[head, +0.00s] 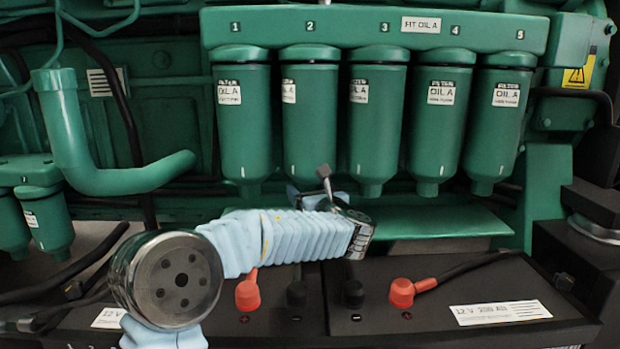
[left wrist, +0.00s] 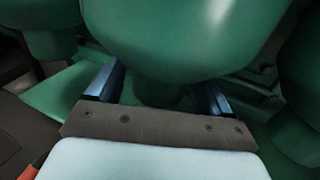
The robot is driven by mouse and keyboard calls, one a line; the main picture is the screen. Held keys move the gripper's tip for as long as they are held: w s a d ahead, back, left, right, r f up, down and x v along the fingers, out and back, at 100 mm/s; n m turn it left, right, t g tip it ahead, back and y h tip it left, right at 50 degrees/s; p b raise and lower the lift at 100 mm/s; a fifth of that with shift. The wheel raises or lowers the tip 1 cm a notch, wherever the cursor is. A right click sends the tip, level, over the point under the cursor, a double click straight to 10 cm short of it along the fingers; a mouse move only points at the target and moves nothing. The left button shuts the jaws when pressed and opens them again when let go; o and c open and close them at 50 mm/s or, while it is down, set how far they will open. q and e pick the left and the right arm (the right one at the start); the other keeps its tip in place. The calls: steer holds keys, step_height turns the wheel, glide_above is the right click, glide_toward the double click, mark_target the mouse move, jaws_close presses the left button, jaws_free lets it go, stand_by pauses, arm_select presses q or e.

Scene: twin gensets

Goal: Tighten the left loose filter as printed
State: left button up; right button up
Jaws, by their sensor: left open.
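Several green oil filters hang in a row under a header numbered 1 to 5. Filter 1 (head: 243,125), filter 2 (head: 315,130) and filter 3 (head: 377,130) are at the left and middle; filter 4 (head: 436,130) and filter 5 (head: 493,130) are at the right. I cannot tell which is loose. My left gripper (head: 318,193) is at the lower end of filter 2, whose bottom stub it hides. In the left wrist view, a filter's rounded bottom (left wrist: 185,40) fills the top, and the open blue fingers (left wrist: 157,90) stand either side of its dark stub. My right gripper is out of view.
A header (head: 370,30) carries a "FIT OIL A" plate. Batteries (head: 460,290) with red terminal caps (head: 402,292) lie below my left arm. A thick green pipe (head: 120,180) and smaller filters (head: 45,220) stand at the left. A green ledge (head: 450,221) runs below the filters.

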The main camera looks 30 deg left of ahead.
arm_select(q)
steer(key=m+t+h+b, duration=0.1)
steer(key=h+b, duration=0.1)
steer(key=m+t+h+b, duration=0.2)
steer(key=b, duration=0.1)
steer(key=shift+s+a+f+t, duration=0.1)
steer(key=shift+f+t, duration=0.2)
steer(key=shift+f, duration=0.1)
steer(key=m+t+h+b, duration=0.2)
steer(key=m+h+b, duration=0.2)
steer(key=h+b, duration=0.1)
steer(key=shift+r, duration=0.15)
steer(key=shift+r+m+t+h+b, duration=0.3)
steer(key=shift+m+h+b, duration=0.2)
steer(key=shift+h+b, duration=0.25)
steer(key=shift+r+h, duration=0.1)
steer(key=shift+h, duration=0.25)
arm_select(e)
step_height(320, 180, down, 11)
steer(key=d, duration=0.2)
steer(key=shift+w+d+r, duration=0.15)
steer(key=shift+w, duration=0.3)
arm_select(q)
steer(key=shift+c, duration=0.3)
